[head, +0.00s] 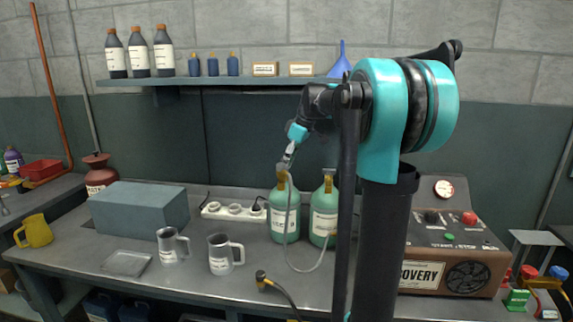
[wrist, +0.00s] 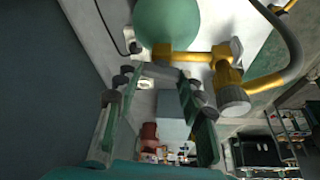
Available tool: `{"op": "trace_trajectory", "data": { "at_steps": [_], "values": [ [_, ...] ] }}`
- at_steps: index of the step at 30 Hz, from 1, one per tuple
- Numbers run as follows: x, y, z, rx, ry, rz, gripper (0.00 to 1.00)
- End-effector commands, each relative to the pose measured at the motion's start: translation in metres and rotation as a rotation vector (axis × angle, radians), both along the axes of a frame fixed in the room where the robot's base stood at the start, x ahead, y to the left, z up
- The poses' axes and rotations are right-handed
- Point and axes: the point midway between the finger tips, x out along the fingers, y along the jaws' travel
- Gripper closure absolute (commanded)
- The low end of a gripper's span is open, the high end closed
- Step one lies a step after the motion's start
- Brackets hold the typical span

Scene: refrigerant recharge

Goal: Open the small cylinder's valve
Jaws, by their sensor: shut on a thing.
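Two green cylinders with white labels stand on the bench in the head view, a left one (head: 284,210) and a right one (head: 324,219). They look close in size. My gripper (head: 287,160) reaches down to the top of the left cylinder. How far the valve is turned cannot be told.
A grey hose (head: 298,268) hangs by the left cylinder. The brown recovery machine (head: 470,268) stands to the right, two metal mugs (head: 219,254) and a blue-grey box (head: 140,208) to the left. A shelf (head: 215,81) with bottles is above.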

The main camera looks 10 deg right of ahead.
Motion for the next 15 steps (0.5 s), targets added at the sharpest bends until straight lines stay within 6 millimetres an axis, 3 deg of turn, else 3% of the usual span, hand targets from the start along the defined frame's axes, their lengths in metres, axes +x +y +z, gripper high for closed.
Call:
{"op": "trace_trajectory", "data": {
  "at_steps": [14,15],
  "values": [
    [-0.0001,-0.0004,-0.0002,-0.001,0.001,0.014,0.9],
    [-0.0001,-0.0004,-0.0002,-0.001,0.0,0.014,0.58]
  ]
}}
